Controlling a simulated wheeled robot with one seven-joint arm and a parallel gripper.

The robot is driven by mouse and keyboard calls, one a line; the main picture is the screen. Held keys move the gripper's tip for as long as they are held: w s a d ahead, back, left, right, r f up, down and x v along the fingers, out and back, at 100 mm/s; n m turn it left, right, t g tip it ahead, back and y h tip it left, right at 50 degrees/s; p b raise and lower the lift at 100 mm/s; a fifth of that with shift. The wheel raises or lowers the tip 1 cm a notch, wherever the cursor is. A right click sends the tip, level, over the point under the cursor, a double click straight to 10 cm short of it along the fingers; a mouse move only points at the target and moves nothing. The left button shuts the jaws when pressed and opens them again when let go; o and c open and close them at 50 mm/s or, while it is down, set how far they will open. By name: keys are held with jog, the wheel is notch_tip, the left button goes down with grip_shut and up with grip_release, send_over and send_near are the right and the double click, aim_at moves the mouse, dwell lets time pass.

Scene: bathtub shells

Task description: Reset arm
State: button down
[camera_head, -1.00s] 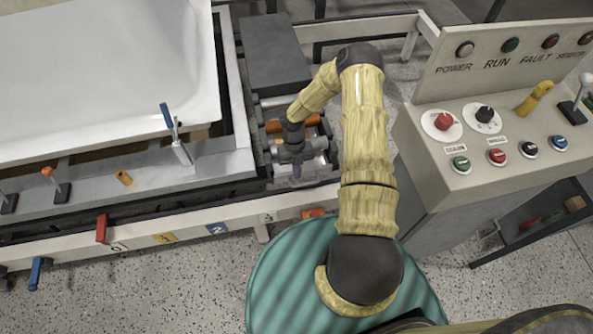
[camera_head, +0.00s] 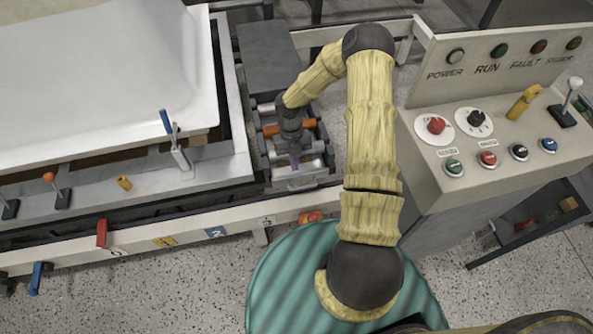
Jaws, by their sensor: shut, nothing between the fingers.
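My arm, in a pale yellow ribbed sleeve with dark joints, rises from the bottom of the head view, bends at the top and reaches down to the left. My gripper (camera_head: 295,164) points down over the roller section (camera_head: 312,134) at the right end of the bench. Its fingers look small and dark and appear shut with nothing held. I cannot tell whether the fingertips touch the rollers or hang above them.
A white tub shell (camera_head: 95,75) lies in the frame at left, with a blue-handled clamp (camera_head: 178,145) at its corner. A control console (camera_head: 490,130) with knobs, buttons and a lever stands close to my arm's right. Speckled floor (camera_head: 150,300) is clear in front.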

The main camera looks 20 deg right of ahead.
jog(key=shift+r, duration=0.2)
dwell(0.4)
jog(key=s+a+r+m+t, duration=0.15)
jog(key=s+r+m, duration=0.25)
jog(key=r+m, duration=0.65)
jog(key=s+a+r+m+t, duration=0.1)
jog(key=s+r+m+t, duration=0.2)
jog(key=s+r+m, duration=0.7)
jog(key=w+a+r+m+t, duration=0.15)
jog(key=r+m, duration=0.55)
jog(key=m, duration=0.7)
notch_tip(320, 180, up, 14)
jog(key=p, duration=1.3)
jog(key=shift+s+d+t+p, duration=0.25)
jog(key=shift+s+t+p, duration=0.05)
jog(key=shift+s+p, duration=0.05)
jog(key=shift+f, duration=0.2)
